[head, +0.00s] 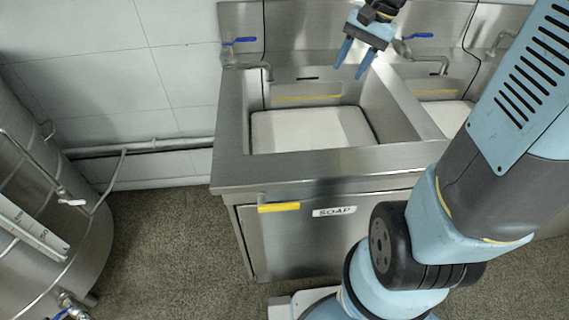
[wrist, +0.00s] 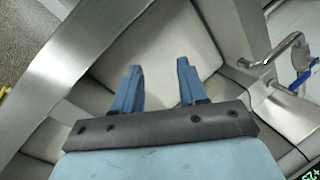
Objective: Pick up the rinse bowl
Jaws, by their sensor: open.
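No loose bowl that I can make out as the rinse bowl shows in either view. My gripper (head: 352,68) is open and empty above the rear right part of the left sink basin (head: 232,115), near its back wall. In the wrist view my gripper (wrist: 160,68) has its two blue fingers apart, with only the pale basin floor (wrist: 175,35) between and beyond them. The left basin has a pale floor (head: 310,130) and a cabinet marked SOAP (head: 334,211) below. A second basin with a pale floor (head: 447,115) lies to the right, partly hidden by my arm.
A tap (head: 250,66) with a blue handle stands behind the left basin. Another tap (head: 425,60) is close right of my gripper; a tap (wrist: 285,55) also shows in the wrist view. A steel tank (head: 45,220) stands at far left. Speckled floor (head: 170,260) between is clear.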

